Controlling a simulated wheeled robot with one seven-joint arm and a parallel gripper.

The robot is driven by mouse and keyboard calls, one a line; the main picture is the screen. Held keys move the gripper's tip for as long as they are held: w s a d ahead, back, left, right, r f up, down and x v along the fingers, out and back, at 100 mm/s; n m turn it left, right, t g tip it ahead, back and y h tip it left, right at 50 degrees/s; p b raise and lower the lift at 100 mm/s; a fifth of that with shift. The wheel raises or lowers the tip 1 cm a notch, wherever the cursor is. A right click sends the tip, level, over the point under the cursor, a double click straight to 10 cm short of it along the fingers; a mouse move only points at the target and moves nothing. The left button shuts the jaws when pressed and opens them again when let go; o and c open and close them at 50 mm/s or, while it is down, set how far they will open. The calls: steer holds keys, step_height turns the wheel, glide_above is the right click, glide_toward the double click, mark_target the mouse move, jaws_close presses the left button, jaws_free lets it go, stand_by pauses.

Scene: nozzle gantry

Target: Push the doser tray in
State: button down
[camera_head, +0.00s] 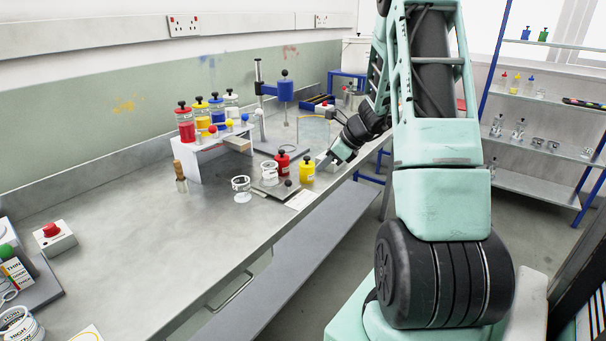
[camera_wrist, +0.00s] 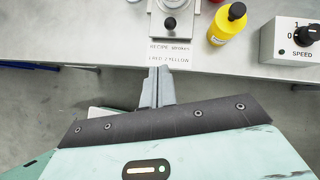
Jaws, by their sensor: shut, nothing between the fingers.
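A flat grey metal tray (camera_head: 268,187) with a dark round knob (camera_head: 288,182) at its near end lies on the bench; I take it to be the doser tray. In the wrist view the knob (camera_wrist: 170,22) sits near the bench's front edge, above a printed recipe card. My gripper (camera_head: 319,162) is at the bench's front edge, right of the tray. In the wrist view my gripper (camera_wrist: 161,72) has its fingers together and empty, just below the card and apart from the knob. How far in the tray sits is unclear.
A yellow bottle (camera_head: 307,170) and a red bottle (camera_head: 282,163) stand close to the tray. A clear cup (camera_head: 241,186) is left of it. A white rack (camera_head: 203,161) with several bottles stands behind. A speed box (camera_wrist: 290,42) is at right in the wrist view.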

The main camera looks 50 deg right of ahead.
steer(key=d+m, duration=0.1)
steer(key=d, duration=0.1)
steer(key=p, duration=0.1)
glide_toward(289, 188)
steer(key=shift+s+d+f, duration=0.1)
steer(key=shift+s+f, duration=0.3)
steer(key=shift+f, duration=0.2)
steer(key=shift+s+d+f, duration=0.1)
steer(key=shift+s+f, duration=0.3)
steer(key=shift+f, duration=0.2)
steer(key=shift+w+a+f+p, duration=0.2)
steer(key=shift+w+p, duration=0.05)
steer(key=shift+w, duration=0.45)
steer(key=shift+w+a+f+p, duration=0.2)
steer(key=shift+w+a, duration=0.05)
steer(key=shift+w, duration=0.45)
steer(key=shift+w+a+f+p, duration=0.2)
steer(key=shift+w+p, duration=0.05)
steer(key=shift+w, duration=0.45)
